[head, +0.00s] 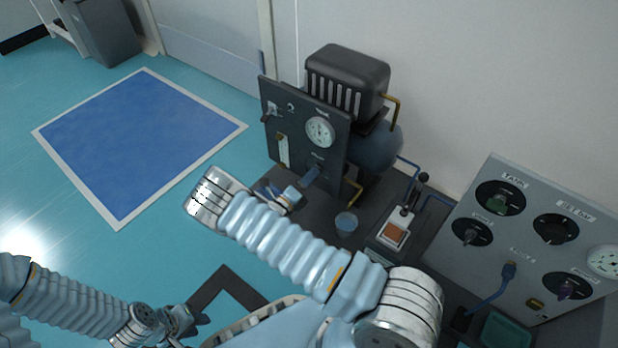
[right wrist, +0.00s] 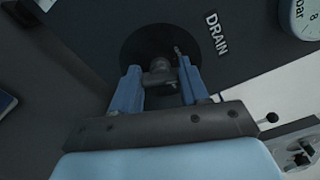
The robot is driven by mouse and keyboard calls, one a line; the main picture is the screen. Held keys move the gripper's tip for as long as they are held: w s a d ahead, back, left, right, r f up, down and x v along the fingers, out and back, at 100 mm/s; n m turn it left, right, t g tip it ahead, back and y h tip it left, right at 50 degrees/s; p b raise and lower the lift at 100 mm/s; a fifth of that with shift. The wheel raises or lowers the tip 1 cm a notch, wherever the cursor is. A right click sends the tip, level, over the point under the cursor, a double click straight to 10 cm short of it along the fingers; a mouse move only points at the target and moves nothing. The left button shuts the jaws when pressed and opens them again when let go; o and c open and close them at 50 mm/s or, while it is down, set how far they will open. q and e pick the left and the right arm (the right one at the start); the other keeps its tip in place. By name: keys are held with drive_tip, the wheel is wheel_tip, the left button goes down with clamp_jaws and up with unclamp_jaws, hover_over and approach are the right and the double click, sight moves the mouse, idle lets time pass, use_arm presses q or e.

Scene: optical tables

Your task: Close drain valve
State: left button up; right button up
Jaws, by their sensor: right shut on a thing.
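The drain valve (right wrist: 160,74) is a grey knob or handle in a round dark recess, beside the DRAIN label (right wrist: 217,33) in the right wrist view. My right gripper (right wrist: 159,88) has one blue finger on each side of it and is shut on it.
A round gauge (head: 320,132) sits on the panel, with a black compressor (head: 347,78) and tank behind. A cup (head: 346,223) and a lever device (head: 396,230) stand on the dark table. A grey control panel (head: 530,235) is at right. Open floor lies left.

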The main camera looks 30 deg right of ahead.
drive_tip(key=shift+a+f+n, duration=0.1)
drive_tip(key=shift+n, duration=2)
drive_tip(key=o, duration=1.1)
drive_tip(key=shift+c, duration=0.2)
drive_tip(key=p+v, duration=0.1)
drive_tip(key=v, duration=1.2)
drive_tip(key=shift+a, duration=0.35)
drive_tip(key=shift+s, duration=0.15)
